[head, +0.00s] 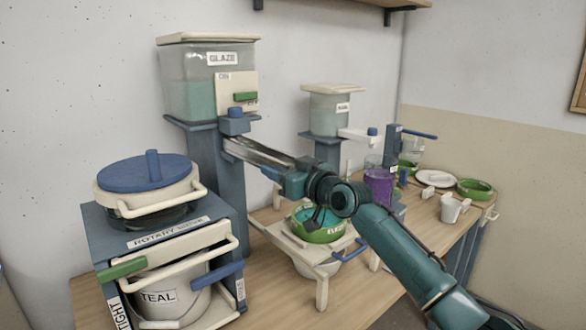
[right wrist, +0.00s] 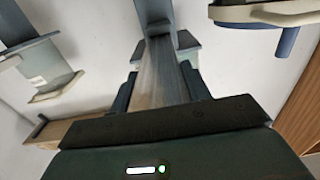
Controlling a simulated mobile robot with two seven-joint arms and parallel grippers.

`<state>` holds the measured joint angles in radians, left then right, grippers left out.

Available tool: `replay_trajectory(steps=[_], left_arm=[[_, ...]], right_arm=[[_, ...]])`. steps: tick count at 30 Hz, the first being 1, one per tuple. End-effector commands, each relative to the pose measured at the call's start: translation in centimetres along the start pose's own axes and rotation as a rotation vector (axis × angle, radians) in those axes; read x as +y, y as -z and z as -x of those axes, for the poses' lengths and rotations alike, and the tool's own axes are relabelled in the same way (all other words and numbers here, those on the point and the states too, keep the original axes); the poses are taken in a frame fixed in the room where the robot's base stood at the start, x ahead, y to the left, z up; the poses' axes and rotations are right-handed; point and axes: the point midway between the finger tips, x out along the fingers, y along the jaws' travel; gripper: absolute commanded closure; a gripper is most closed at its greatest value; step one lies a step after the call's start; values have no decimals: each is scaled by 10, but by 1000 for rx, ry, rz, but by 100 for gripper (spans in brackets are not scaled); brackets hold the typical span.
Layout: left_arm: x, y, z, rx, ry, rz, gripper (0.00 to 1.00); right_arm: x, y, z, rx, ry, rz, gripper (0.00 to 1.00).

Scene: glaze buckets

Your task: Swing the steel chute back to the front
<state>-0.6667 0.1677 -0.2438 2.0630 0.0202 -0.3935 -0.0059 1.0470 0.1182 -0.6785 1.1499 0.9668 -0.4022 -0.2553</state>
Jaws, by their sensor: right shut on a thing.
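The steel chute (head: 250,152) is a long grey trough below the large glaze tank (head: 188,85). It slants from the blue pivot post towards the right and nearer to me. My right gripper (head: 286,178) is shut on its outer end, which the gripper partly hides. In the right wrist view the chute (right wrist: 160,72) runs between the two dark fingers, back to the post. My left gripper is not in view.
A green bowl (head: 318,230) stands on a white rack below my right gripper. A purple cup (head: 379,187) and a smaller tank (head: 329,113) stand farther right.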

Motion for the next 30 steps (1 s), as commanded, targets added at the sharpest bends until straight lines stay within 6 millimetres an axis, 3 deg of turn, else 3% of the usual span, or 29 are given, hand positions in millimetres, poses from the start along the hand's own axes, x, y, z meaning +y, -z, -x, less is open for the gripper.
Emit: replay_trajectory(steps=[19,20,27,30], left_arm=[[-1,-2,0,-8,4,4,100],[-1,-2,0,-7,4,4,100],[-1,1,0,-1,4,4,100],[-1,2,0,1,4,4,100]], right_arm=[[-6,2,-6,2,1,-1,94],[-6,2,-6,3,1,-1,51],[-6,1,-6,1,1,-1,31],[-6,1,-6,1,0,0,31]])
